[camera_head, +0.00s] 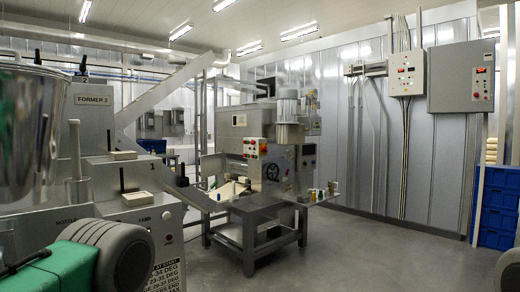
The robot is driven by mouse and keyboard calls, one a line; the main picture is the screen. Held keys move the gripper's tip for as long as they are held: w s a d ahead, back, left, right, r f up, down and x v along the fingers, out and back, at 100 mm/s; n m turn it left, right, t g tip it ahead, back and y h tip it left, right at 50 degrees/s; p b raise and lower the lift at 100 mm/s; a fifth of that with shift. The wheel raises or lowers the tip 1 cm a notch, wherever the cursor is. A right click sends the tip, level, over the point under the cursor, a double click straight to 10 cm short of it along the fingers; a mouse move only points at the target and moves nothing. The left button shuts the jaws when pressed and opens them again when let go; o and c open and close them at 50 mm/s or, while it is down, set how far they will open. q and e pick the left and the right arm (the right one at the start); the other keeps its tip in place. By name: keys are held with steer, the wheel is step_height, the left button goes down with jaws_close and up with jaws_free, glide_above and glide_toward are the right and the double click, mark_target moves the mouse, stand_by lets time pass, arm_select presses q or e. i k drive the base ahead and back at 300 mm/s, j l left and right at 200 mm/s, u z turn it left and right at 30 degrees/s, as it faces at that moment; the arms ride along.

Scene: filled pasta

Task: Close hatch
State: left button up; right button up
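I cannot pick out a hatch for certain. The grey steel machine (252,130) stands on a metal table (262,222) in the middle of the room. Its front has an opening with a pale inside (230,188) at the lower left; I cannot tell whether a hatch belongs to it. The Former 2 machine (95,130) stands close on the left with a steel hopper (30,125). No lid shows clearly there. Neither of my grippers is in view. Rounded grey parts at the lower left and lower right corners look like my own body.
Blue crates (496,207) are stacked at the right edge. A grey control cabinet (461,77) and a smaller panel (407,73) hang on the back wall. Small items stand on a side shelf (322,192) of the middle machine. The floor (370,250) at centre right is clear.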

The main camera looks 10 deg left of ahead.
mark_target(212, 165)
steer(key=i+u, duration=0.15)
steer(key=i, duration=1)
